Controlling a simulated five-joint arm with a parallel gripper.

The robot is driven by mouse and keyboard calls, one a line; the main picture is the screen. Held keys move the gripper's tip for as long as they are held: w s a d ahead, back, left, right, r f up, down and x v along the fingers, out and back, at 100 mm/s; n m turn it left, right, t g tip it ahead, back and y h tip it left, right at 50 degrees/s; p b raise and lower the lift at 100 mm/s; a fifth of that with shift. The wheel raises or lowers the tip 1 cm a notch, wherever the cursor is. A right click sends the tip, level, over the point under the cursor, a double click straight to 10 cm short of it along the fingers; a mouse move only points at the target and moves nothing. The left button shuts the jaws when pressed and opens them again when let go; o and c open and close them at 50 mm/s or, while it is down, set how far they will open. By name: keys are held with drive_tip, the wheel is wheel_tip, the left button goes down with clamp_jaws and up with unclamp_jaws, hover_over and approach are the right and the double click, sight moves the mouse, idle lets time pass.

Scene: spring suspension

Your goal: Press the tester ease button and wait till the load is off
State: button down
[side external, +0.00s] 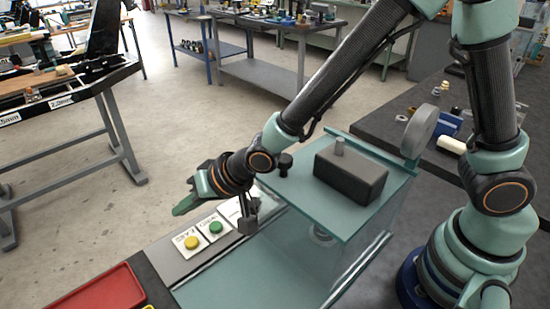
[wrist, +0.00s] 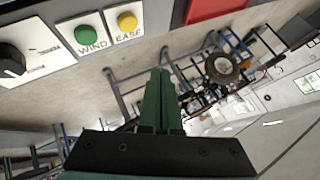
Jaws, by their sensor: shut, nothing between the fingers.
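The yellow ease button (side external: 191,242) sits on a white plate on the tester's grey panel. It also shows in the wrist view (wrist: 127,21) with the label EASE. The green wind button (side external: 215,227) is beside it, labelled WIND in the wrist view (wrist: 86,34). My gripper (side external: 182,208) is shut and empty, held apart from the buttons, towards the panel's far edge. Its green fingers (wrist: 162,78) lie together in the wrist view. The tester's teal top plate (side external: 350,215) carries a dark block (side external: 350,175). The spring underneath is mostly hidden.
A black knob (wrist: 12,60) on a white dial plate is next to the green button. A red tray (side external: 103,291) lies at the panel's lower left end. A grey disc (side external: 420,130) stands at the tester's far right corner. Open floor lies beyond the panel.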

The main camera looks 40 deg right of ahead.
sight(196, 244)
drive_tip(key=shift+f, duration=3.3)
drive_tip(key=shift+f, duration=0.1)
drive_tip(key=shift+f, duration=0.35)
